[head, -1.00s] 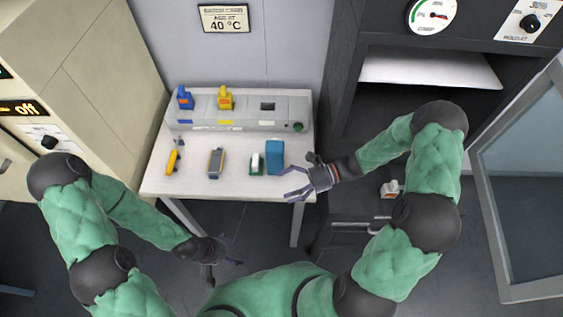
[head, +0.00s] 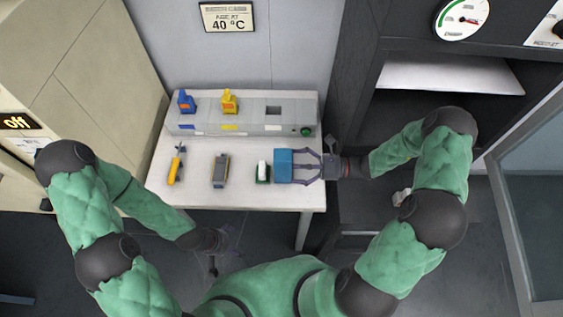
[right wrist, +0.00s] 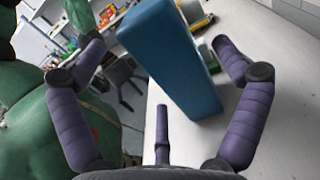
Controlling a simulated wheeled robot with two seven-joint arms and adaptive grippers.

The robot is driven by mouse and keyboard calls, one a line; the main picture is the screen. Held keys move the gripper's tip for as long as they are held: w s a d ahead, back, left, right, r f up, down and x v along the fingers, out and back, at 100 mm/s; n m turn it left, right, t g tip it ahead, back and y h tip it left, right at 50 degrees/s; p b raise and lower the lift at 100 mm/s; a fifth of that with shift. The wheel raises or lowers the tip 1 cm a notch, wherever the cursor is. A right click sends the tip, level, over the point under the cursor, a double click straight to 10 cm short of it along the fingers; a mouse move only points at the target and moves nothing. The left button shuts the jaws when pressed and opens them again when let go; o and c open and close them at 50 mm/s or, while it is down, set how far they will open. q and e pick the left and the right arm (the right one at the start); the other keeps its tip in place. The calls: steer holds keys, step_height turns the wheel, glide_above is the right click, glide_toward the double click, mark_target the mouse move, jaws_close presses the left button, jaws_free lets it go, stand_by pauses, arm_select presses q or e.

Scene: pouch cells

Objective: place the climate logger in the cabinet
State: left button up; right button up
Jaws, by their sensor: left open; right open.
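A blue block (head: 283,166) stands at the right end of the white table; no label shows whether it is the climate logger. My right gripper (head: 300,166) is open, its fingers pointing left at the block. In the right wrist view the tall blue block (right wrist: 172,60) stands between the spread fingers; contact cannot be told. My left gripper (head: 222,241) is open and empty, low in front of the table. The dark cabinet (head: 360,95) is at the right, open, with a pale shelf (head: 450,74) inside and its glass door (head: 540,190) swung out.
On the table (head: 240,196) a green-and-white item (head: 262,172), a grey device (head: 220,170) and a yellow tool (head: 175,168) stand in a row left of the block. Behind them is a grey panel (head: 205,118) with blue (head: 186,102) and yellow (head: 230,102) pieces on top.

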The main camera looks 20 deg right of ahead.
mark_target(275, 166)
steer(key=shift+x, duration=0.9)
steer(key=x, duration=0.1)
steer(key=b+x, duration=0.1)
steer(key=x, duration=0.3)
steer(key=shift+f, duration=0.3)
steer(key=c, duration=1.3)
steer(key=shift+o, duration=0.2)
